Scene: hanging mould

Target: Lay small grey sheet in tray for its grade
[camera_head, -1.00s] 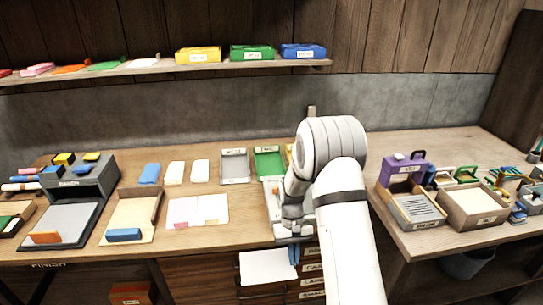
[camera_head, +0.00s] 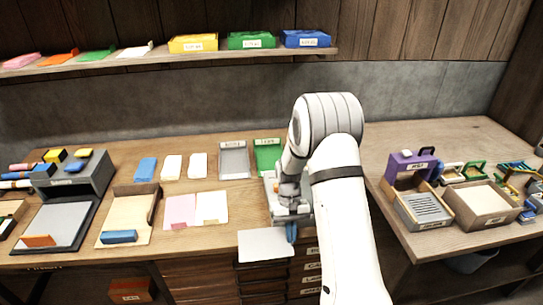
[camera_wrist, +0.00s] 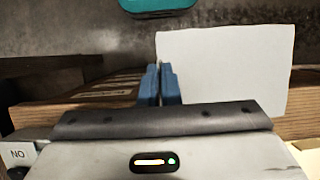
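My gripper (camera_head: 291,234) is shut on one edge of a pale grey sheet (camera_head: 265,244). The sheet sticks out to the left, by the table's front edge above the drawers. In the wrist view the two blue fingertips (camera_wrist: 161,84) are close together with the sheet (camera_wrist: 228,65) reaching right from them. A grey tray (camera_head: 234,162) and a green tray (camera_head: 267,160) stand side by side at the back of the table, beyond the gripper. Their labels are too small to read. My arm hides the table right of the green tray.
Left of the trays lie white and blue blocks (camera_head: 171,167) and a pink-and-white sheet pair (camera_head: 195,209). A grey stand (camera_head: 76,182) is further left. A purple holder (camera_head: 410,167) and a beige box (camera_head: 484,203) stand on the right table. A shelf (camera_head: 160,56) runs above.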

